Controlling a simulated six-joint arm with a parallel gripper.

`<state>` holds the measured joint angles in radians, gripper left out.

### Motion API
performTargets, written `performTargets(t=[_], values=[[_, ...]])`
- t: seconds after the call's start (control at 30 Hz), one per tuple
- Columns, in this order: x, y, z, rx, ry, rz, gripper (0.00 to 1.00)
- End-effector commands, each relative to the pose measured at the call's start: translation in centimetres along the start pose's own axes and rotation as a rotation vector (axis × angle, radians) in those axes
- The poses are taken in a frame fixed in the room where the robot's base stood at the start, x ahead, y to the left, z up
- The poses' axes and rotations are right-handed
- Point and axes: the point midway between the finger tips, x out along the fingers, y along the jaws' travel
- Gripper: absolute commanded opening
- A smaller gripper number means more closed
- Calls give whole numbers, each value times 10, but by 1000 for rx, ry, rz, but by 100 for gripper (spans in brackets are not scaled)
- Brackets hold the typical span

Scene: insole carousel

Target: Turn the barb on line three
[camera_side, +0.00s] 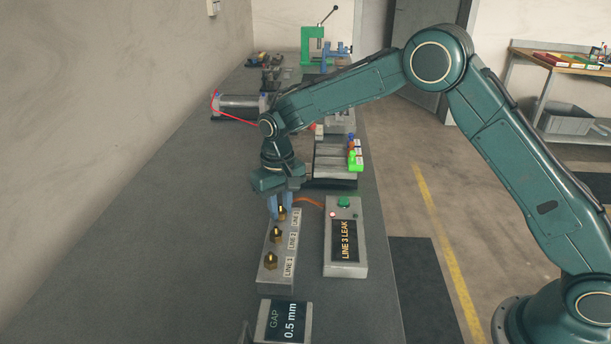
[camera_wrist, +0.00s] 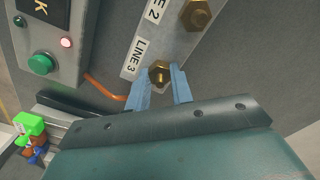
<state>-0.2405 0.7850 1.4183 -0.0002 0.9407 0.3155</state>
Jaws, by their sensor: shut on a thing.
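A grey metal block (camera_side: 268,266) on the bench carries three brass barbs, labelled LINE 1, LINE 2 and LINE 3. The line three barb (camera_wrist: 160,74) is at the far end of the block, beside its LINE 3 label (camera_wrist: 138,54). My gripper (camera_wrist: 162,84) is shut on this barb, with one blue finger on each side of its hex. In the side view my gripper (camera_side: 277,208) points down over the far end of the block and partly covers the barb. The line two barb (camera_side: 277,235) and line one barb (camera_side: 271,262) stand free.
A box (camera_side: 345,268) right of the block shows "LINE 3 LEAK", with a lit red lamp (camera_side: 333,214) and a green button (camera_side: 344,202). An orange cable (camera_wrist: 104,88) runs from it. A "GAP 0.5 mm" display (camera_side: 284,321) stands in front. Bench left of the block is clear.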

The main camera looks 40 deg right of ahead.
Motion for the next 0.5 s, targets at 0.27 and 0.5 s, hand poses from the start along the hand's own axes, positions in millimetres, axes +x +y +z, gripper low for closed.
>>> performTargets(t=[0.27,0.5], values=[[-5,-1,-2,261,9,-5,0],[-6,-1,-2,478,10,-6,0]])
